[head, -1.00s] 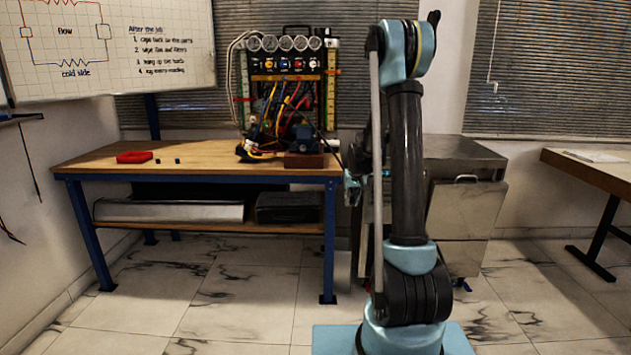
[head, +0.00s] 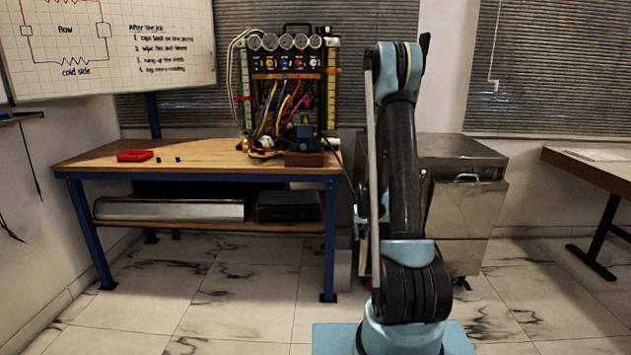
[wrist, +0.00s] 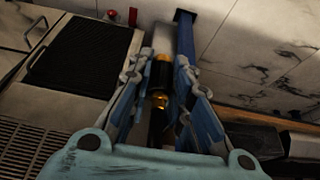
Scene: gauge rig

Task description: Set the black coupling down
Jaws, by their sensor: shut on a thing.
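The black coupling (wrist: 160,74) is dark with brass-coloured bands and a brass end. In the wrist view it sits between the fingers of my gripper (wrist: 161,64), which is shut on it. A dark length shows below the brass end, towards the palm; I cannot tell whether it belongs to the coupling. In the head view my arm hides most of the gripper, and the coupling cannot be made out there.
A steel cabinet (head: 465,215) stands behind my arm. The wrist view shows a black ribbed panel (wrist: 80,55) at left and a blue leg (wrist: 185,35) beyond the fingers.

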